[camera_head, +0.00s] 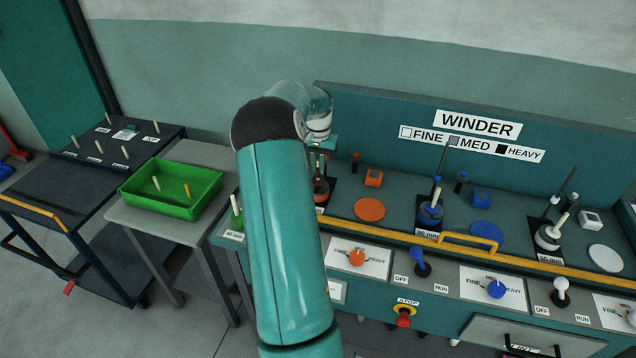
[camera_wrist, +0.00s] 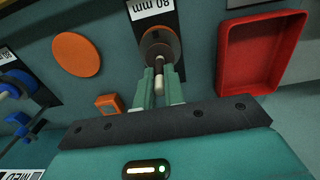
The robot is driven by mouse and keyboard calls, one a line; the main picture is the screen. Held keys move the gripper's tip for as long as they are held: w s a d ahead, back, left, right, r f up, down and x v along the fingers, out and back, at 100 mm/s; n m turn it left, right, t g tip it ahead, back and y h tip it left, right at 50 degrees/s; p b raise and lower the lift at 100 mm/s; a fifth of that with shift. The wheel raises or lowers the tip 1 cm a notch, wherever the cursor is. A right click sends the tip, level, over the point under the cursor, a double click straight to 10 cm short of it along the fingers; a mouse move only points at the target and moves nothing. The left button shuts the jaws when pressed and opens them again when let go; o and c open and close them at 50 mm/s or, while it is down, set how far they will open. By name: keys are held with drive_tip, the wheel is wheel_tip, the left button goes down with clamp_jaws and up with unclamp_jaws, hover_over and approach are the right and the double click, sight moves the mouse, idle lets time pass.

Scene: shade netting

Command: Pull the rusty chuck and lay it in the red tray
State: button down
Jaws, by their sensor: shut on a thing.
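The rusty chuck (camera_wrist: 158,42) is a round brown piece with a pale-tipped handle, at the 80 mm station in the upper middle of the wrist view. It also shows in the head view (camera_head: 320,187), partly behind my arm. My gripper (camera_wrist: 159,76) is shut on the chuck's handle, its two green fingers on either side. In the head view my gripper (camera_head: 322,147) is mostly hidden by the wrist. The red tray (camera_wrist: 222,70) is at the right of the wrist view and looks empty. I cannot make it out in the head view, where my arm blocks much.
An orange disc (camera_head: 369,210) and orange block (camera_head: 374,178) lie beside the chuck. Blue (camera_head: 430,213) and white (camera_head: 548,237) stations stand to the right. A yellow rail (camera_head: 470,251) runs along the front. A green tray (camera_head: 150,207) with pegs stands on a left table.

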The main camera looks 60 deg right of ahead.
drive_tip(key=shift+r, duration=2.4)
drive_tip(key=shift+r, duration=2)
drive_tip(key=shift+w+a, duration=0.1)
